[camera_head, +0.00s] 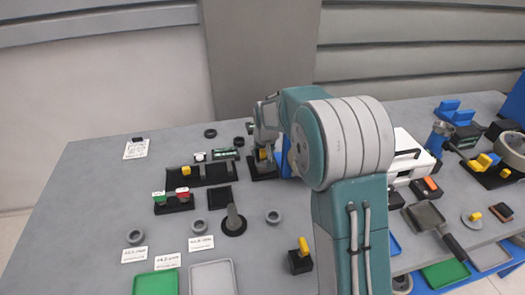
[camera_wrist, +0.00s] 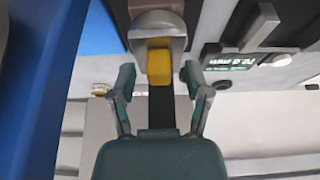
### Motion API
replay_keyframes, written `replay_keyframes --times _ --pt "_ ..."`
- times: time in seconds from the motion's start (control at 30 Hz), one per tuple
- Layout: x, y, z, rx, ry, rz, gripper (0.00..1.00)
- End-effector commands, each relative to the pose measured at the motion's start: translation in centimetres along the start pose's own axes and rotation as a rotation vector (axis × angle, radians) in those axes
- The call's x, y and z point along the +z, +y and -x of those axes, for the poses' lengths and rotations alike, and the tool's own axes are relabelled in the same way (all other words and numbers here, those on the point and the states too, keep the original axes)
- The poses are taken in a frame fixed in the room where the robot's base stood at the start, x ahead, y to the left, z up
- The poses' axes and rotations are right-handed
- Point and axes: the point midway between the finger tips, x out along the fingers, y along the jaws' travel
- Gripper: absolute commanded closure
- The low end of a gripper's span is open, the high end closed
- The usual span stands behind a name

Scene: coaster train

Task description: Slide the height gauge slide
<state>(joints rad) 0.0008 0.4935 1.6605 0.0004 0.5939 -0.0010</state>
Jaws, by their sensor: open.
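The height gauge shows in the head view as a dark base (camera_head: 264,172) with a small yellow slide (camera_head: 262,154), partly hidden by my arm. In the wrist view the yellow slide (camera_wrist: 160,66) sits below a grey rounded part and in front of a dark upright bar (camera_wrist: 161,108). My gripper (camera_wrist: 160,76) is open, with one finger on each side of the yellow slide and a visible gap on both sides. In the head view my gripper (camera_head: 265,135) is above the gauge base, and its fingertips are hard to make out.
A dark rail with a yellow block (camera_head: 186,170) lies left of the gauge. A blue panel (camera_wrist: 50,80) stands close on the left in the wrist view. A grey post on a round base (camera_head: 233,220) stands nearer. A white box (camera_head: 405,150) is right of my arm.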

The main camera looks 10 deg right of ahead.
Motion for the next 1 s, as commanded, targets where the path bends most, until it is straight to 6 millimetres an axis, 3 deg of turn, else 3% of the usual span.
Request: replay_keyframes --times 0.23,0.27,0.3,0.4,0.6,0.8,1.0 --pt "0.0 0.0 -0.1 0.000 0.000 0.000 0.37" --pt "0.0 0.0 -0.1 0.000 0.000 0.000 0.46" --pt "0.0 0.0 -0.1 0.000 0.000 0.000 0.64" --pt "0.0 0.0 -0.1 0.000 0.000 0.000 1.00" --pt "-0.1 0.0 -0.1 0.000 0.000 0.000 1.00" --pt "-0.9 0.0 1.9 0.000 0.002 0.000 1.00" --pt "-1.0 0.0 2.3 0.000 0.003 0.000 1.00"
